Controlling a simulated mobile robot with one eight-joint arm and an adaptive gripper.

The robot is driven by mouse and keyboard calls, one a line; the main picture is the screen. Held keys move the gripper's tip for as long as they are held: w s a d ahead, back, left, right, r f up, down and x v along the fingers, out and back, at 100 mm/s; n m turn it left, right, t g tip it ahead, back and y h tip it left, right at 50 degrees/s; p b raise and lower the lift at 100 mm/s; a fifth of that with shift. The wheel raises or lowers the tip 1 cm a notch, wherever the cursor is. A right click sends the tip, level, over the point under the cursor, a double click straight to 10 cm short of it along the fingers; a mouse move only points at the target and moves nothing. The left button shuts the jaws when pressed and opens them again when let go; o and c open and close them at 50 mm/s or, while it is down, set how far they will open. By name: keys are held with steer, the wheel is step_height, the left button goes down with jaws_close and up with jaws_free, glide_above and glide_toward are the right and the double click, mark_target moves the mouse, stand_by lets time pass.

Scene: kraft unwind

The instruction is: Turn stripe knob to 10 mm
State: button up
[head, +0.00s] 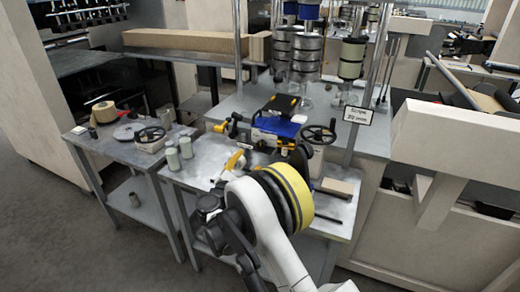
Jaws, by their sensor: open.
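A white sign (358,115) on the right post of the machine carries small text that seems to read "Stripe 20 mm". A black handwheel (319,134) stands on the machine at the middle bench, left of and below the sign. A second handwheel (150,135) sits on a pale box on the left table. I cannot tell which control is the stripe knob. A dark end part of my arm, seemingly my gripper (213,207), is low in front of the middle bench, apart from both handwheels. It appears empty; its fingers are hard to make out.
A black and yellow disc (287,195) beside my white arm covers part of the middle bench. Pale green cylinders (179,153), a blue block (275,127) and a yellow-black tool (228,123) stand on it. The left table (92,143) holds rolls. Floor at lower left is free.

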mark_target(260, 147)
steer(key=b+x, duration=0.1)
steer(key=x, duration=0.9)
steer(key=shift+w+d+b, duration=0.15)
steer(key=shift+w+b, duration=0.15)
steer(key=shift+b, duration=0.1)
steer(key=c, duration=1.2)
